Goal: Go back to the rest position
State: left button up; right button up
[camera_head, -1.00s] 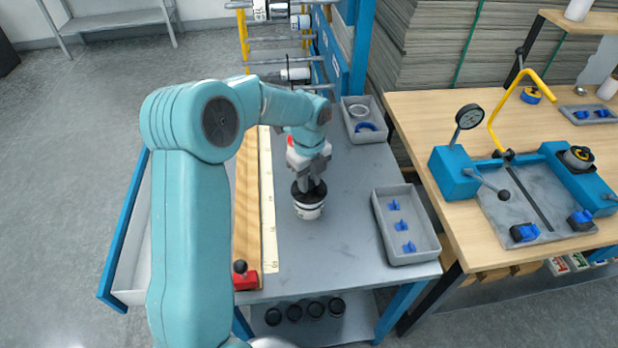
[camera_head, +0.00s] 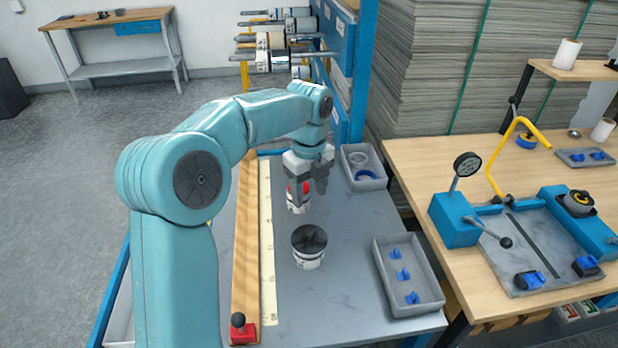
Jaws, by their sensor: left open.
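My left arm comes in from the left and reaches over the grey table. My left gripper (camera_head: 312,192) is open and empty, with its fingers pointing down. It hangs above and behind a white roll with a black top (camera_head: 309,247), which stands upright on the grey table (camera_head: 345,290), apart from the fingers. Another white roll with a red part (camera_head: 298,200) stands behind the gripper and is partly hidden by a finger. My right gripper is not in view.
A grey tray with blue clips (camera_head: 408,277) lies at the table's right. A smaller tray with rings (camera_head: 362,168) is behind it. A wooden rail with a ruler (camera_head: 247,240) runs along the left. A wooden bench with a blue fixture (camera_head: 455,220) stands right. A roll rack (camera_head: 285,45) is behind.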

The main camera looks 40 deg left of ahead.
pick_arm(q)
jog(key=shift+r, duration=1.65)
jog(key=shift+r, duration=0.1)
